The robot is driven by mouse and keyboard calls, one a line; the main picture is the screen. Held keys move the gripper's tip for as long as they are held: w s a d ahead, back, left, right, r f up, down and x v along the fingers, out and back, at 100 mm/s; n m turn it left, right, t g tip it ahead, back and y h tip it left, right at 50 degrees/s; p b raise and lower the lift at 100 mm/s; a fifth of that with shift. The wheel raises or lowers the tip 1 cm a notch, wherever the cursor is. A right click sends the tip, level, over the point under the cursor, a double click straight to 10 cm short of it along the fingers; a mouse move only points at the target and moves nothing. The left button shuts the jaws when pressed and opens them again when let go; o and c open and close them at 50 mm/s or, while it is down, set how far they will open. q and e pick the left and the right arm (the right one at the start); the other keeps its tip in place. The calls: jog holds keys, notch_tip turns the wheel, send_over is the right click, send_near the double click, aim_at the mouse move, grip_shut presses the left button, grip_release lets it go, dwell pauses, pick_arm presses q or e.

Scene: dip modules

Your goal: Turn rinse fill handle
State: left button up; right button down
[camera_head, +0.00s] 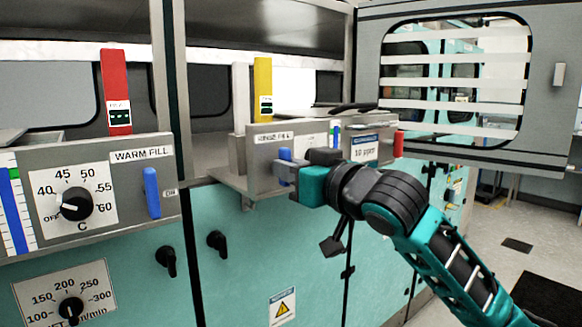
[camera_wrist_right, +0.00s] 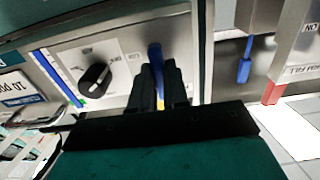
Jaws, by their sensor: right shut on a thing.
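The rinse fill handle (camera_head: 285,154) is a small blue lever on the grey panel labelled RINSE FILL (camera_head: 272,136). My left gripper is in neither view.
The WARM FILL panel (camera_head: 142,155) with its own blue handle (camera_head: 152,192) and black dial (camera_head: 77,204) is at left. Red (camera_head: 116,90) and yellow (camera_head: 263,86) upright tags stand above. Teal cabinet fronts (camera_head: 245,240) lie below, and a grey louvred door (camera_head: 548,130) is at right.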

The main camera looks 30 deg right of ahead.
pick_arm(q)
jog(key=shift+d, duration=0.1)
pick_arm(e)
jog(key=c, duration=1.1)
grip_release()
pick_arm(q)
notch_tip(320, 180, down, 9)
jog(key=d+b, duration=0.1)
jog(key=b, duration=1.1)
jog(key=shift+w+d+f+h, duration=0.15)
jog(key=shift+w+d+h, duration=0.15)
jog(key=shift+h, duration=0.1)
pick_arm(e)
jog(key=shift+s+d, duration=0.15)
jog(key=shift+s, duration=2)
jog(key=shift+s+d, duration=0.2)
jog(key=shift+s, duration=1.9)
jog(key=shift+s+d, duration=0.15)
jog(key=shift+s, duration=2)
